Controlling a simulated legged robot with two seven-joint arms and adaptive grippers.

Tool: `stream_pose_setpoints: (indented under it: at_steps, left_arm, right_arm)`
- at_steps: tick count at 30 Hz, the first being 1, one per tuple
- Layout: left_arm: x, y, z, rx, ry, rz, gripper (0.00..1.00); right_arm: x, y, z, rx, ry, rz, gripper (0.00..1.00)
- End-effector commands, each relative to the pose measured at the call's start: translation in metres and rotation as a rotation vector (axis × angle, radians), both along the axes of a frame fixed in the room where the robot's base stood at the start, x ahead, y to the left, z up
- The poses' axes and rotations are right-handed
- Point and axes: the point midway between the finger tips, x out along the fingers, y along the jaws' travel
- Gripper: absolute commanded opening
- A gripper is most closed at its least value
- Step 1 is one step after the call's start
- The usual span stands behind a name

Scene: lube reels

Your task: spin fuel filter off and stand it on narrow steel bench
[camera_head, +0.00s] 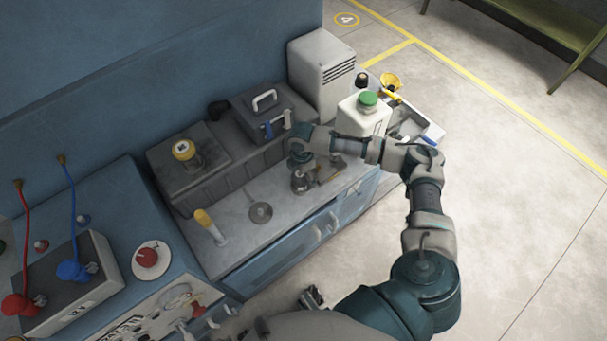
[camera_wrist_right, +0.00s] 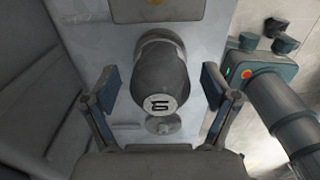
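The fuel filter, a dark grey rounded cylinder (camera_wrist_right: 160,80) with a pale marked end, lies between the spread fingers of my right gripper (camera_wrist_right: 156,88) in the right wrist view. Gaps show on both sides of it, so it is not gripped. In the head view my right gripper (camera_head: 303,182) is low over a grey-topped bench (camera_head: 240,242), and the arm and fingers largely hide the filter. A small round disc with a post (camera_head: 260,212) is to its left on the bench. A dark gripper-like part (camera_head: 312,298), apparently my left one, shows at the bottom; its fingers are unclear.
A dark box with a yellow-topped part (camera_head: 184,150), a toolbox (camera_head: 265,108) and a white green-capped jug (camera_head: 362,118) line the bench's back and right.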

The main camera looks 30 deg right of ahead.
Motion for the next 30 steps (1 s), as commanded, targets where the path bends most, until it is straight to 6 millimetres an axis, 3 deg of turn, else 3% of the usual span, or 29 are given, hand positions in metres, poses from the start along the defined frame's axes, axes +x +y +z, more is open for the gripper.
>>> stream_pose_setpoints:
  at_steps: [1, 7, 13, 22, 30]
  left_arm:
    - [0.000, 0.000, 0.000, 0.001, 0.000, 0.000, 0.73]
    - [0.000, 0.002, 0.000, 0.003, 0.000, 0.001, 0.73]
    - [0.002, 0.000, 0.008, 0.003, -0.008, 0.001, 0.73]
    - [0.007, 0.001, 0.029, 0.001, -0.020, 0.000, 0.73]
    - [0.006, -0.001, 0.029, 0.003, -0.019, 0.000, 0.73]
  right_arm:
    - [0.000, 0.002, 0.001, -0.001, -0.001, 0.002, 0.68]
    - [0.000, -0.001, 0.000, 0.007, -0.002, 0.002, 0.18]
    - [0.000, -0.003, 0.001, 0.017, -0.004, 0.061, 0.18]
    - [-0.001, -0.008, 0.000, 0.003, -0.005, 0.416, 0.18]
    - [-0.001, -0.010, -0.003, 0.003, -0.005, 0.450, 0.18]
